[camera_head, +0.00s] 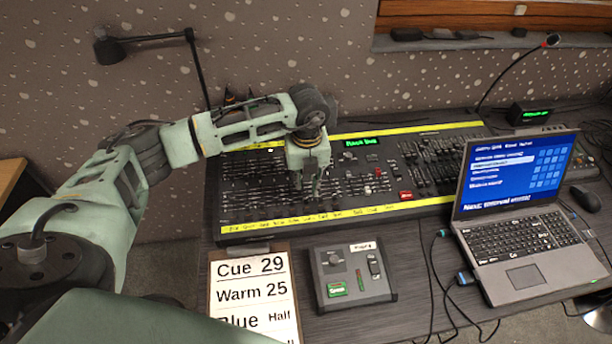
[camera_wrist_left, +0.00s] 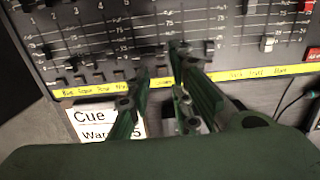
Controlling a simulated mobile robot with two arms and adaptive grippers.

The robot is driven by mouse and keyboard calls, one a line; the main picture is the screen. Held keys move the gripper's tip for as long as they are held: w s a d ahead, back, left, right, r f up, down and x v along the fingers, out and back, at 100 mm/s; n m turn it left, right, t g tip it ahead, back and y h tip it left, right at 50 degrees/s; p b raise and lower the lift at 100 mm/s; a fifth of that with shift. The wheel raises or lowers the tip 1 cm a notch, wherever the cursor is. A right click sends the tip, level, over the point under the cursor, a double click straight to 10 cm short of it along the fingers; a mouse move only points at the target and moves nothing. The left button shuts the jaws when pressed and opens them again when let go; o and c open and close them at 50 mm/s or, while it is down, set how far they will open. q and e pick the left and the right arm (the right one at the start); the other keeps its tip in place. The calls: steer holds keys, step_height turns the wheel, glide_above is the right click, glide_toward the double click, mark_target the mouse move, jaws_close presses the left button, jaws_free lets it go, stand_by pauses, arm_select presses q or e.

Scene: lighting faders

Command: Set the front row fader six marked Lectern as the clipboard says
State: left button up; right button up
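The lighting desk (camera_head: 410,207) lies across the table with rows of faders and a yellow label strip (camera_head: 285,222) along its front edge. My left gripper (camera_head: 307,187) points down over the front faders; its two green fingers stand apart in the left wrist view (camera_wrist_left: 172,85). Dark fader knobs (camera_wrist_left: 97,77) line the lower slots there. The Lectern label is not readable, and the fingers cover part of the strip, so I cannot tell which knob is fader six or whether a finger touches one. The clipboard (camera_head: 252,290) reads Cue 29, Warm 25, Blue Half; its lower part is hidden.
A small grey control box (camera_head: 350,274) stands in front of the desk. An open laptop (camera_head: 518,215) with cables is on the right, beside a mouse (camera_head: 585,198). A gooseneck microphone (camera_head: 515,68) rises behind the desk, and a black lamp (camera_head: 150,42) at the back left.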

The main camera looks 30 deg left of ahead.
mark_target(305, 197)
arm_select(q)
steer(key=f+b, duration=0.1)
steer(key=f, duration=0.1)
steer(key=f+b, duration=0.1)
steer(key=f, duration=0.1)
steer(key=f+b, duration=0.1)
steer(key=shift+w+a+f+b, duration=0.15)
steer(key=shift+w+f+b, duration=0.15)
steer(key=shift+f+b, duration=0.4)
steer(key=shift+f, duration=0.1)
steer(key=shift+w+f, duration=0.1)
steer(key=shift+f, duration=0.2)
arm_select(e)
steer(key=f, duration=0.1)
steer(key=w+f, duration=0.1)
steer(key=f, duration=0.1)
steer(key=a+f, duration=0.1)
steer(key=f, duration=0.1)
steer(key=shift+w+f, duration=0.1)
steer(key=shift+w, duration=0.15)
arm_select(q)
steer(key=shift+a, duration=0.1)
jaws_close()
arm_select(e)
steer(key=shift+d, duration=0.15)
